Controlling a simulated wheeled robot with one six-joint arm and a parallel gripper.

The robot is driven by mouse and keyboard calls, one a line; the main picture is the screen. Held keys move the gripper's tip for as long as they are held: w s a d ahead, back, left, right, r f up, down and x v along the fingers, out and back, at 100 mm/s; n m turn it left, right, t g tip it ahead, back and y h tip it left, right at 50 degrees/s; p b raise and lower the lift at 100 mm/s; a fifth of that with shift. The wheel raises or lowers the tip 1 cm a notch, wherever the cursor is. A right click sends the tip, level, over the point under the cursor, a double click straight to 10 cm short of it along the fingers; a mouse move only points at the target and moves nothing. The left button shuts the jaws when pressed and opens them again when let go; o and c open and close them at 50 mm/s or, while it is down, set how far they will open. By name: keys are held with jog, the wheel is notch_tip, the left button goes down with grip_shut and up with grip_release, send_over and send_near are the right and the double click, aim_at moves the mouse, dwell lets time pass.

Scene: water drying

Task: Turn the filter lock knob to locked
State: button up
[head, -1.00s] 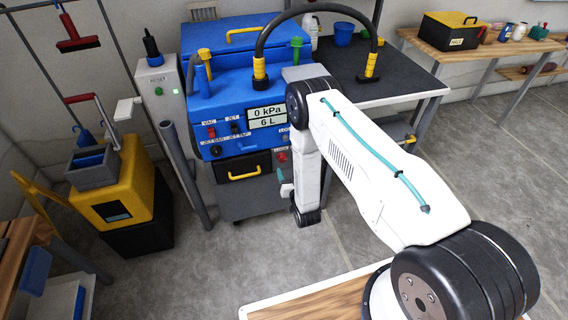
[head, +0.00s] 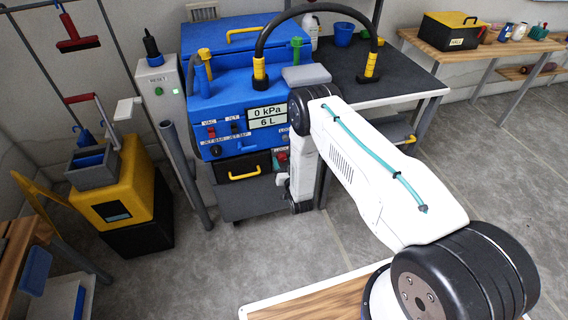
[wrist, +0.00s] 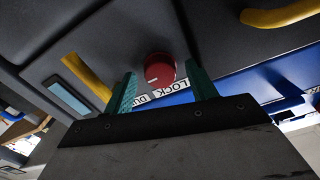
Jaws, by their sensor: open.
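The red filter lock knob (wrist: 160,70) shows in the wrist view on a dark panel, with a small pale mark on its face. A white label reading LOCK (wrist: 170,86) sits beside it, next to another label that is partly hidden. My gripper (wrist: 164,75) is open, with one teal finger on each side of the knob in this view. I cannot tell whether the fingers touch it. In the head view the knob (head: 282,157) is small at the machine's lower right, next to my arm. My gripper is mostly hidden there.
The blue machine (head: 225,104) has a display (head: 267,116) reading 0 kPa and 6 L. A yellow-handled dark drawer (head: 243,171) is left of the knob. A dark-topped table (head: 400,75) stands right of the machine. A yellow bucket unit (head: 115,205) stands at left.

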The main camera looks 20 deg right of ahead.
jog(key=c, duration=1)
jog(key=shift+n, duration=0.3)
jog(key=n, duration=0.3)
jog(key=shift+n, duration=0.3)
jog(key=n, duration=1.3)
jog(key=shift+n, duration=0.3)
